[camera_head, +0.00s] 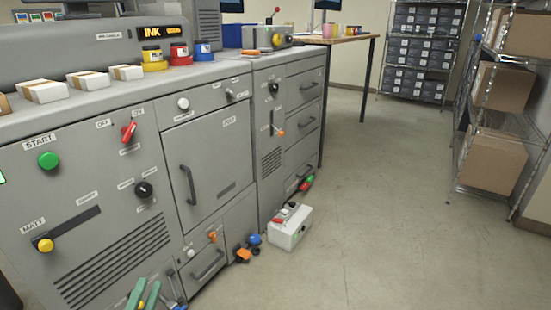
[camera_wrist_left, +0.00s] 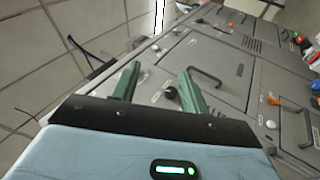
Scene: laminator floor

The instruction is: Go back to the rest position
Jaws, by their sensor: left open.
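My left gripper (camera_head: 143,294) shows at the bottom edge of the head view, in front of the grey laminator machine (camera_head: 75,165). Its two green fingers are apart with nothing between them. In the left wrist view the same gripper (camera_wrist_left: 157,80) is open and empty, and the grey cabinet front (camera_wrist_left: 215,60) lies beyond the fingertips. The wrist view is turned sideways. Most of the left arm is out of the picture in the head view. My right gripper does not show in either view.
The machine front carries a green START button (camera_head: 48,160), a red switch (camera_head: 129,131) and a yellow MATT knob (camera_head: 45,245). A white control box (camera_head: 290,229) sits on the floor by the cabinet. Shelves with cardboard boxes (camera_head: 492,157) stand at right. Open floor (camera_head: 390,220) lies between.

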